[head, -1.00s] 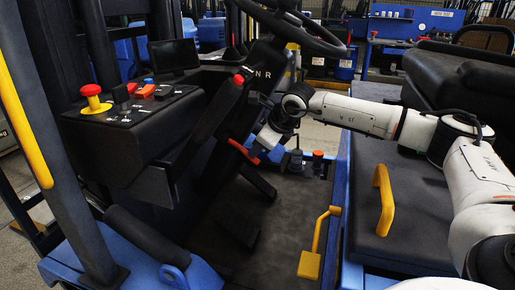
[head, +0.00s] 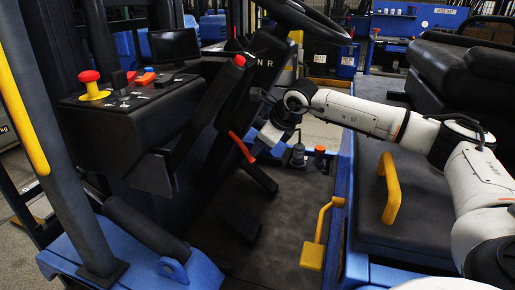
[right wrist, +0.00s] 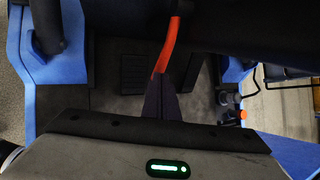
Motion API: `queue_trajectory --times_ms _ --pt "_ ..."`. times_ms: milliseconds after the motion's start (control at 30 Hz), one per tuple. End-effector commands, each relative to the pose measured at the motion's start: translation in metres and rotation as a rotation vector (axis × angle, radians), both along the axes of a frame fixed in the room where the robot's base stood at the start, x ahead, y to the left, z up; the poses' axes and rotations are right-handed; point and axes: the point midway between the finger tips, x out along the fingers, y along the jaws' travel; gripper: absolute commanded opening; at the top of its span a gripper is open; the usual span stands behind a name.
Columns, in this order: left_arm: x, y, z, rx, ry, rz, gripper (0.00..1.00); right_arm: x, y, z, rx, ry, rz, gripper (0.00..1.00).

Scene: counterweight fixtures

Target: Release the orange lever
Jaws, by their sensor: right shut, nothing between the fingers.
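The orange lever (head: 242,147) slopes down and right below the steering column in the head view. In the right wrist view the lever (right wrist: 170,42) runs from the top down to its free end near the middle. My right gripper (right wrist: 160,82) is shut with nothing between its fingers. Its dark fingertips are at the lever's free end, touching it or very close; I cannot tell which. In the head view the right gripper (head: 262,143) is beside the lever's lower end, its fingers hard to make out. My left gripper is not in view.
The steering wheel (head: 303,22) is above my right wrist. A console (head: 125,110) with a red knob (head: 89,76) stands at left. A yellow pedal (head: 312,256) rises from the floor. The seat (head: 425,215) with a yellow handle (head: 390,188) is at right.

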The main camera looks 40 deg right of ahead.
Motion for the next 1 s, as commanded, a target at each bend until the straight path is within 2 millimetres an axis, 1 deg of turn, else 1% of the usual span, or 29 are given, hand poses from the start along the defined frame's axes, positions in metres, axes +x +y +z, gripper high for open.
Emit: queue_trajectory --times_ms 33,133,167,200,333,533,700,1000 --pt "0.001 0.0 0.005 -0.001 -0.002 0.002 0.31 -0.003 0.001 0.009 -0.001 -0.001 0.003 0.0" --pt "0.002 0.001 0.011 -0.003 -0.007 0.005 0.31 -0.011 0.006 0.023 -0.001 -0.001 0.013 0.0" --pt "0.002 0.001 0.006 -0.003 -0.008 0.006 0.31 -0.017 0.004 0.024 -0.003 -0.002 0.012 0.0" --pt "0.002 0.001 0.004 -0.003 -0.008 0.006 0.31 -0.025 0.003 0.029 -0.003 -0.003 0.01 0.0" --pt "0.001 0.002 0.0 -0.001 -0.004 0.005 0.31 -0.05 0.002 0.047 -0.003 -0.001 0.009 0.0" --pt "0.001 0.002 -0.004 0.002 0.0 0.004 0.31 -0.076 0.001 0.069 -0.001 -0.002 0.01 0.0" --pt "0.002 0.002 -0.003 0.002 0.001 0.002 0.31 -0.087 0.0 0.077 -0.001 0.0 0.012 0.0" --pt "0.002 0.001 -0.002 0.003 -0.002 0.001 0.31 -0.088 0.001 0.079 -0.001 0.0 0.012 0.0"
